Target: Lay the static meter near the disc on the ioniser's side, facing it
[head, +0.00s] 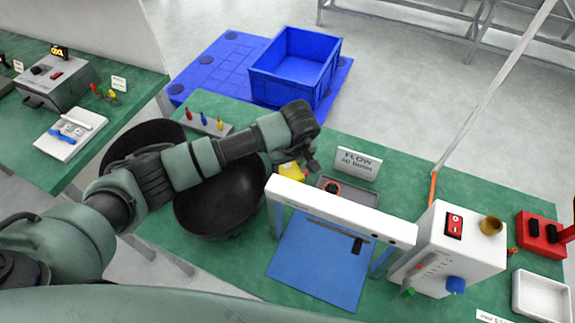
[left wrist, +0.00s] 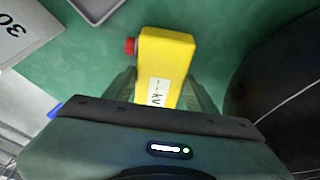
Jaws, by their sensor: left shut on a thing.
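The static meter is a yellow block with a white "kV" label and a red end piece; it shows in the left wrist view (left wrist: 165,55) and, partly hidden, in the head view (head: 290,171). My left gripper (head: 302,163) is shut on it, above the green bench behind the blue mat (head: 312,265). In the left wrist view the fingers (left wrist: 163,92) flank the meter. A white bar on legs (head: 340,212), perhaps the ioniser, spans the mat. I cannot clearly make out the disc. My right gripper is not in view.
A white box with a red switch (head: 455,240) stands right. Large dark rounded shapes (head: 222,205) are left of the mat. The mat's front is clear.

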